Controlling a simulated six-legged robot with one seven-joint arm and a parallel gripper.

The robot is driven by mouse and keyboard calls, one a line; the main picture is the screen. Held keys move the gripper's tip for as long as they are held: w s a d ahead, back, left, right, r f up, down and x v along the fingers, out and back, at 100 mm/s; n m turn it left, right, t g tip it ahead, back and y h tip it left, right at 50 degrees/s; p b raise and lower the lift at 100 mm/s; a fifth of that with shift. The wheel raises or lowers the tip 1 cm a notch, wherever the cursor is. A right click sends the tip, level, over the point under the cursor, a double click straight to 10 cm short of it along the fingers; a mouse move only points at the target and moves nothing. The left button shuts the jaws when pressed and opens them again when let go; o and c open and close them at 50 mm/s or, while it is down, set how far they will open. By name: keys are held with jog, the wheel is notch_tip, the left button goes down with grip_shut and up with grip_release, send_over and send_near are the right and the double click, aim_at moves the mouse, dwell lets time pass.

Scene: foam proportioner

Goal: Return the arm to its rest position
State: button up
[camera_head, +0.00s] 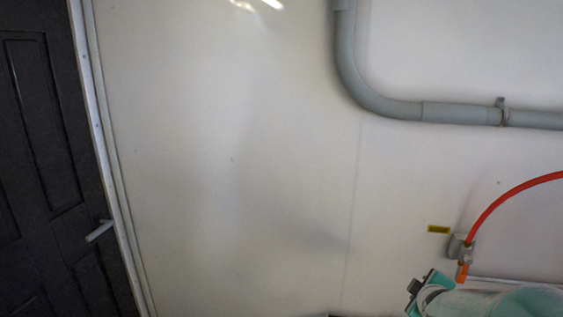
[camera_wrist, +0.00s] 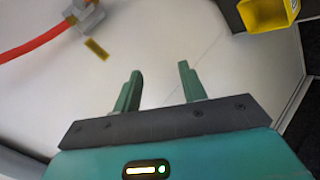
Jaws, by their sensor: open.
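My gripper (camera_wrist: 160,88) shows in the wrist view with its two green fingers apart and nothing between them. A pale wall fills the view beyond the fingers. In the head view, part of my arm shows at the bottom right corner, close below the orange fitting; the fingertips cannot be made out there.
A red hose (camera_head: 512,196) runs to a grey wall fitting (camera_head: 458,247), near a yellow label (camera_head: 438,229). A grey pipe (camera_head: 440,112) bends along the upper wall. A dark door (camera_head: 45,150) stands at left. A yellow box-shaped thing (camera_wrist: 268,14) is at the wrist view's top right.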

jog(key=s+a+r+m+g+y, duration=0.2)
jog(key=s+a+r+m, duration=0.1)
jog(key=s+a, duration=0.7)
jog(key=s+a+r+m+g+y, duration=0.2)
jog(key=s+a+r+m, duration=0.2)
jog(key=s+a, duration=0.6)
jog(key=shift+s+r+m+g, duration=0.15)
jog(key=shift+s+m+g, duration=0.2)
jog(key=shift+m, duration=0.45)
jog(key=shift+w, duration=0.15)
jog(key=shift+c, duration=0.6)
